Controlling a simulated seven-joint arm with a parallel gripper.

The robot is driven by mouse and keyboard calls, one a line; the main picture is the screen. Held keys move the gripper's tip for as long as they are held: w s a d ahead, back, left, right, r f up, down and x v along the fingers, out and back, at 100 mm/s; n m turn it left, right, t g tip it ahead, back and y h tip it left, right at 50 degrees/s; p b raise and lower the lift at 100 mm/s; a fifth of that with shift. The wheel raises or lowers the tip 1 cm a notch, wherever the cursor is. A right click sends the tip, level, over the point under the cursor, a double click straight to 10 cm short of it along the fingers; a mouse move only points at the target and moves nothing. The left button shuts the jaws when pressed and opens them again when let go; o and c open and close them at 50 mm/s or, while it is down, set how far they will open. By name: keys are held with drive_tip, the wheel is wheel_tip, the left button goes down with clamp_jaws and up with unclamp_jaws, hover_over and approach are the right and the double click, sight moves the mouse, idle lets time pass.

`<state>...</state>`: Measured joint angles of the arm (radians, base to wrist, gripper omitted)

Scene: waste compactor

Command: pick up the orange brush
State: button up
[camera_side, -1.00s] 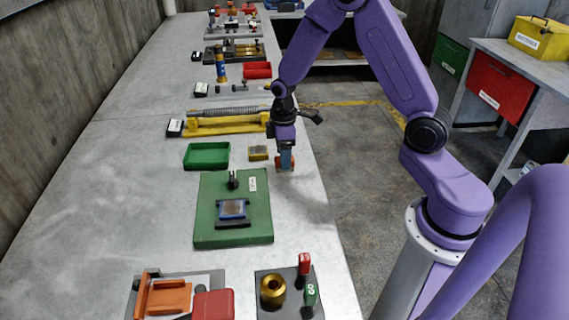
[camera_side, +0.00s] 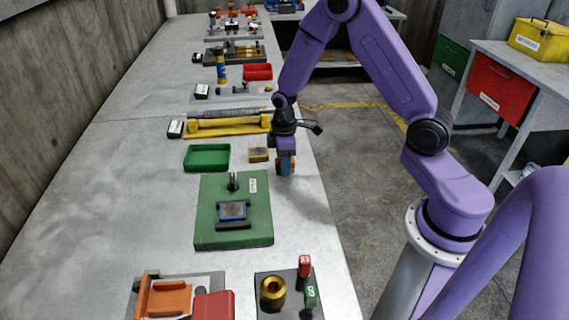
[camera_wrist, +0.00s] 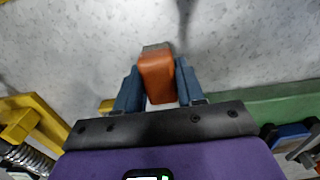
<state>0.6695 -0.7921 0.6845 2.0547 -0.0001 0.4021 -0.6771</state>
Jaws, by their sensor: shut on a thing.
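The orange brush (camera_wrist: 157,78) is between the two blue fingers of my gripper (camera_wrist: 160,88) in the wrist view. It has an orange body and a grey-brown strip at its far end. My gripper is shut on it, with a finger along each side. In the side view my gripper (camera_side: 286,168) points down near the right edge of the metal bench, and a small orange part of the brush (camera_side: 293,163) shows at the fingers. I cannot tell whether the brush is clear of the bench.
A green plate with a blue-framed part (camera_side: 233,210) is nearer the camera. A yellow holder with a spring (camera_side: 228,125) is behind. Bare bench (camera_side: 300,225) lies in front.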

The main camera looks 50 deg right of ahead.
drive_tip(key=shift+r, duration=0.15)
drive_tip(key=shift+r, duration=0.55)
drive_tip(key=s+a+r, duration=0.1)
drive_tip(key=s+r, duration=1)
drive_tip(key=s, duration=0.3)
drive_tip(key=shift+a+r, duration=0.15)
drive_tip(key=shift+r, duration=0.15)
